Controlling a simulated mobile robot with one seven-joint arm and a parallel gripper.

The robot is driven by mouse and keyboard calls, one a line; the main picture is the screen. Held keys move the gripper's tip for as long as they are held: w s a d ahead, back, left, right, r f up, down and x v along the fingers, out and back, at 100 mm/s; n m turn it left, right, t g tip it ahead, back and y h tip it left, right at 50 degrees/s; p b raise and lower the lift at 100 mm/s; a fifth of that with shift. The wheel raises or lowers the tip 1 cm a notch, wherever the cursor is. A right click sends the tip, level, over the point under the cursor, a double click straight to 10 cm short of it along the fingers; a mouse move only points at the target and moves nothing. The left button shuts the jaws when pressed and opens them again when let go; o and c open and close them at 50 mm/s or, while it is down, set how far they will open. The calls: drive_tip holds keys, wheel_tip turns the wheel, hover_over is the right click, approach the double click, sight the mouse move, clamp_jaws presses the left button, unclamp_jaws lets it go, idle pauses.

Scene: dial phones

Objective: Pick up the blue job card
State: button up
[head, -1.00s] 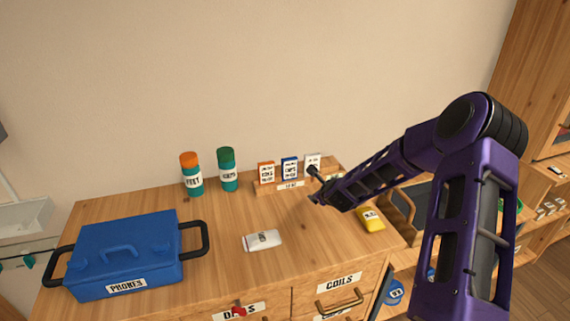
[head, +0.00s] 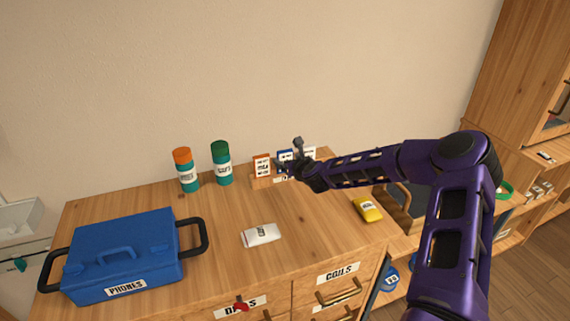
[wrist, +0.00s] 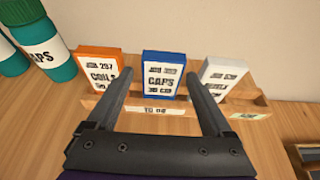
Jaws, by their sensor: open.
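The blue job card (wrist: 163,75) stands upright in a slot of a wooden card holder (wrist: 238,106), between an orange card (wrist: 100,65) and a white card (wrist: 222,75). It has a white label reading CAPS. In the head view the blue card (head: 285,155) is mostly hidden behind my gripper (head: 295,162). In the wrist view my gripper (wrist: 158,85) is open, with one finger on either side of the blue card. The fingers appear in front of the card and I see no contact.
Two teal bottles, orange-capped (head: 186,170) and green-capped (head: 221,163), stand left of the holder. A blue case (head: 122,258) sits at the cabinet's left. A white packet (head: 262,235) and a yellow item (head: 367,209) lie on the top. The middle of the top is mostly clear.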

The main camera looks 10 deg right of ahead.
drive_tip(key=shift+x, duration=3.65)
drive_tip(key=shift+d, duration=0.1)
drive_tip(key=c, duration=1.1)
